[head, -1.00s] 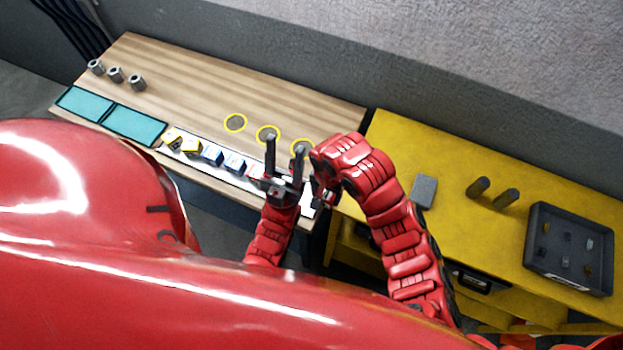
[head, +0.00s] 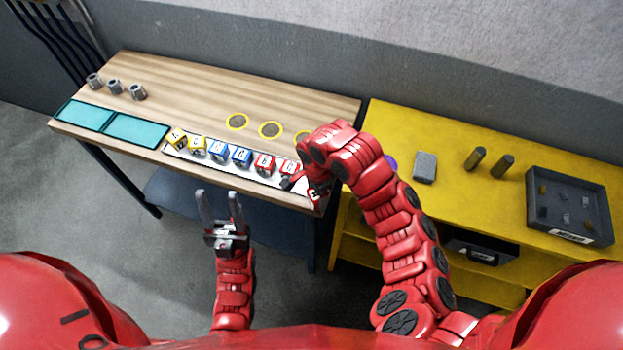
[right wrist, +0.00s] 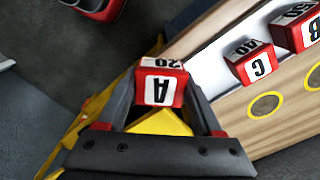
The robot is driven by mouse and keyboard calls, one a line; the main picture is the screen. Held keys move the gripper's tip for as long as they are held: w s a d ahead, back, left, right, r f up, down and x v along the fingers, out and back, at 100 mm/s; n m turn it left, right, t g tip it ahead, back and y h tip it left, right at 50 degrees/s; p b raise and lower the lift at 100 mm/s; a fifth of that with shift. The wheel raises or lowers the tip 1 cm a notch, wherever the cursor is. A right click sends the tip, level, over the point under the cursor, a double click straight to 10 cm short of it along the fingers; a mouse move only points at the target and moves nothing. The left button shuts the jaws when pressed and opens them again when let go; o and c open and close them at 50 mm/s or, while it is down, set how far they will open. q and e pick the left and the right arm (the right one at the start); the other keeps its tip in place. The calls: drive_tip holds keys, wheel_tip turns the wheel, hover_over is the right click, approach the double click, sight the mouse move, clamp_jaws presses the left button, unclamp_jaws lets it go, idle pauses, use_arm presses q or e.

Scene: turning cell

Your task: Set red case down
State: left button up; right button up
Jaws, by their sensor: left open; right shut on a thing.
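The red case marked A and 20 (right wrist: 160,85) is between the fingers of my right gripper (right wrist: 160,100), which is shut on it. In the head view this case (head: 314,195) shows at the right end of the white strip (head: 216,163), partly hidden by my right gripper (head: 308,188). I cannot tell whether it touches the strip. Two other red cases stand on the strip, one marked C (right wrist: 250,64) and one marked B (right wrist: 300,28). My left gripper (head: 218,198) is open and empty in front of the wooden table.
Two yellow cases (head: 176,138) and two blue cases (head: 218,150) share the strip. Yellow rings (head: 237,122) mark the wooden table (head: 200,85). Teal mats (head: 85,114) and metal nuts (head: 115,87) are at left. The yellow bench (head: 450,200) holds a grey tray (head: 570,232).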

drive_tip(key=w+b, duration=0.1)
drive_tip(key=w, duration=0.1)
drive_tip(key=w+b, duration=0.1)
drive_tip(key=w, duration=0.2)
drive_tip(key=w+a+f+b, duration=0.1)
drive_tip(key=w, duration=0.1)
drive_tip(key=shift+w, duration=0.35)
drive_tip(key=shift+w+b, duration=0.35)
drive_tip(key=shift+w, duration=0.05)
wheel_tip(320, 180, down, 2)
drive_tip(key=shift+s+f+p, duration=0.1)
drive_tip(key=shift+p, duration=0.7)
drive_tip(key=shift+d+f, duration=0.1)
drive_tip(key=shift+f, duration=0.45)
drive_tip(key=shift+f, duration=0.15)
drive_tip(key=o, duration=1.2)
drive_tip(key=shift+o, duration=0.2)
